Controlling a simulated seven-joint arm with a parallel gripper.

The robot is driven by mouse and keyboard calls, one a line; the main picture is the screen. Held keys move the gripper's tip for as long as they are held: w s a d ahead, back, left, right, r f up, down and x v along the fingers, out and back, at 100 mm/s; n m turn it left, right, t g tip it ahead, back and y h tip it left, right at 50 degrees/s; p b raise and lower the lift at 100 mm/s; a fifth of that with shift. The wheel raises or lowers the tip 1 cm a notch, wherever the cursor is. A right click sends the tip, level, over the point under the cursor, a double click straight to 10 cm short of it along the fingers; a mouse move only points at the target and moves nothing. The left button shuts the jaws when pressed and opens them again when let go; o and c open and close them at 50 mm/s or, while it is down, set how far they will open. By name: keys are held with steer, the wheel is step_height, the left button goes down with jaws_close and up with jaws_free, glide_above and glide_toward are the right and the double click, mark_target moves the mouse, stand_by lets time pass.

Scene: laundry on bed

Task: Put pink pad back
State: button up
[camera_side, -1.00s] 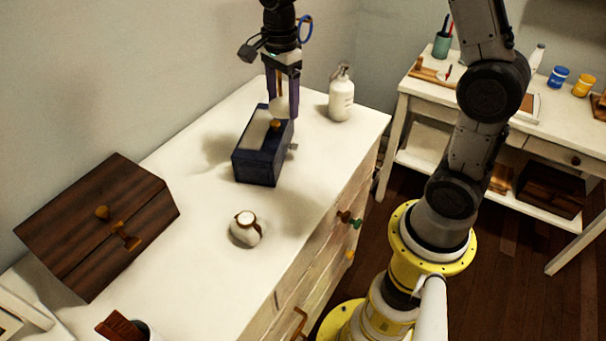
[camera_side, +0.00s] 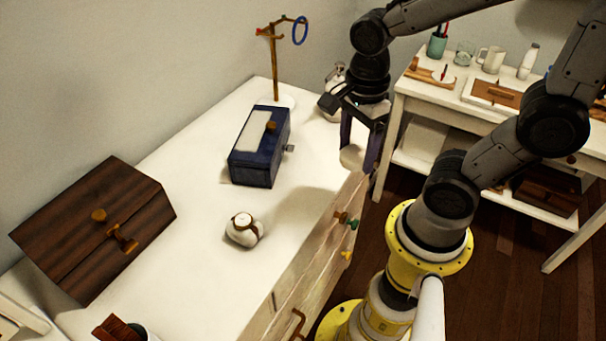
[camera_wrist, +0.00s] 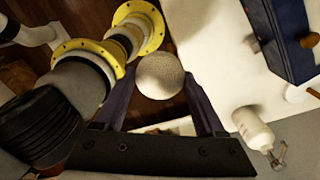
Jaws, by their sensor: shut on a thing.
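My gripper (camera_side: 360,140) is shut on a round, pale, off-white pad (camera_side: 351,156), which may be the pink pad, though no clear pink shows. In the side view the gripper points down near the right edge of the dresser top. The wrist view shows the pad (camera_wrist: 160,75) between the two dark purple fingers of my gripper (camera_wrist: 162,88), with its round face toward the camera. A dark blue box (camera_side: 262,165) with a pale panel on top and a wooden knob stands on the dresser, left of the gripper and apart from it.
A white bottle (camera_wrist: 253,128) stands close to the gripper. A white side table (camera_side: 415,85) is behind at right.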

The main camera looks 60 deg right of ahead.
steer(key=w+f, duration=0.3)
steer(key=w, duration=0.3)
glide_above(303, 182)
steer(key=f, duration=0.5)
steer(key=shift+s, duration=0.35)
steer(key=shift+w+f, duration=0.1)
steer(key=shift+f, duration=0.1)
steer(key=shift+w+f, duration=0.15)
steer(key=shift+f, duration=0.75)
steer(key=shift+w+f, duration=0.1)
steer(key=shift+f, duration=0.75)
steer(key=shift+f, duration=0.1)
steer(key=shift+f, duration=0.1)
steer(key=o, duration=1.4)
